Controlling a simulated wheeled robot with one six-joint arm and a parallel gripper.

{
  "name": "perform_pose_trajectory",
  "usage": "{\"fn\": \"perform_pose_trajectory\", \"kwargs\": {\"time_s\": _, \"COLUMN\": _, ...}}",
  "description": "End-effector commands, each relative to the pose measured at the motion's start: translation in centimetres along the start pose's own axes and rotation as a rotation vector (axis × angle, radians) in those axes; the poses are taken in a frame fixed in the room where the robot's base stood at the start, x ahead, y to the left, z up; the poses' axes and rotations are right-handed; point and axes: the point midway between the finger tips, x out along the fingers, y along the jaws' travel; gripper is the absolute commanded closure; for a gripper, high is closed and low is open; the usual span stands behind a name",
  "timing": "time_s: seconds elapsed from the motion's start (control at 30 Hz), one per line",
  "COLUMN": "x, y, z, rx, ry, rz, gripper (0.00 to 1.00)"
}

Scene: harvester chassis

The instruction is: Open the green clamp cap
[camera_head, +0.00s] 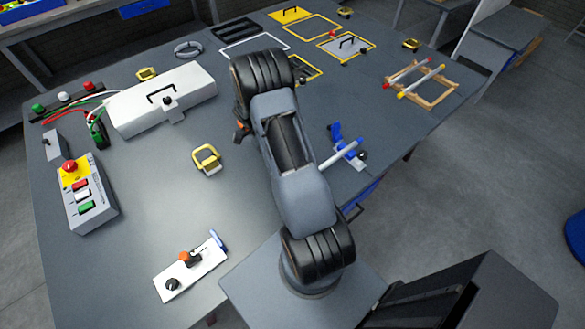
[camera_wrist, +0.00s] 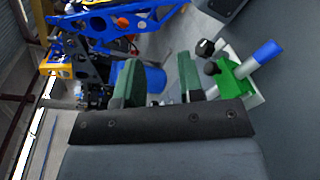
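The green clamp cap (camera_wrist: 236,70) is at the right in the wrist view. It sits around a grey rod with a blue end (camera_wrist: 268,51), over a white plate, with black knobs beside it. My gripper (camera_wrist: 157,70) is open, with its two green-padded fingers apart and nothing held between them. The clamp is to the right of the right finger, apart from it in the picture. In the head view my arm covers the middle of the table, and I cannot make out the green clamp or the fingertips there.
A blue clamp with a pale rod (camera_head: 340,155) is right of my arm. A white box (camera_head: 150,105), a button box (camera_head: 90,200) and a white plate with knobs (camera_head: 190,270) stand on the left. A wooden frame (camera_head: 425,85) lies at the right. Blue machinery (camera_wrist: 110,25) shows in the wrist view.

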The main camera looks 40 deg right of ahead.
Motion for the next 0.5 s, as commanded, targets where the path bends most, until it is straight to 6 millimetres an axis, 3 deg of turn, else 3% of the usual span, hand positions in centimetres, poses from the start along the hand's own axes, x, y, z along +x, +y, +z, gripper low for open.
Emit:
{"fn": "perform_pose_trajectory", "kwargs": {"time_s": 0.2, "x": 3.8, "y": 1.2, "z": 2.7, "rx": 0.001, "ry": 0.002, "rz": 0.0, "gripper": 0.65}}
{"fn": "perform_pose_trajectory", "kwargs": {"time_s": 0.5, "x": 7.1, "y": 2.2, "z": 5.2, "rx": 0.0, "ry": 0.001, "rz": 0.0, "gripper": 0.65}}
